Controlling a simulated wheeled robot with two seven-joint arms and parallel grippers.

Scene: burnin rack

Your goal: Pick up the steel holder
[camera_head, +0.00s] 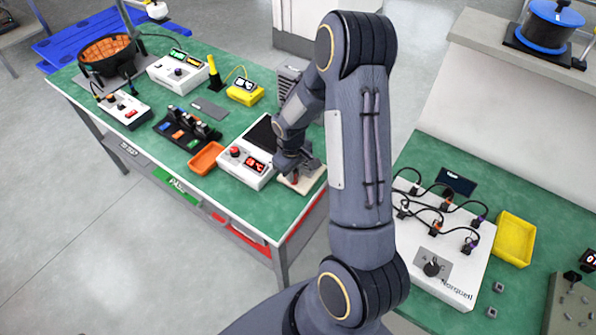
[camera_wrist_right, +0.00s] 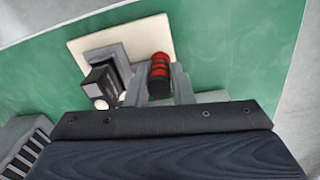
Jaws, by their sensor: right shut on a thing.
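My right gripper (camera_wrist_right: 160,85) points down over a cream board (camera_wrist_right: 150,33) on the green bench. It is shut on a ribbed red-and-black piece (camera_wrist_right: 159,70) that stands between its grey fingers. Whether this piece is part of the steel holder I cannot tell. A grey block with a black part (camera_wrist_right: 103,82) sits on the board just left of the fingers in the right wrist view. In the head view the right gripper (camera_head: 291,171) hides most of this; the board (camera_head: 312,182) shows at the bench's right end. My left gripper is not in view.
A white box with a red button (camera_head: 243,174) stands close left of the right gripper. Beyond it are an orange tray (camera_head: 206,158) and a black rack (camera_head: 184,132). On the right bench are a cabled white unit (camera_head: 462,262) and a yellow tray (camera_head: 514,240).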

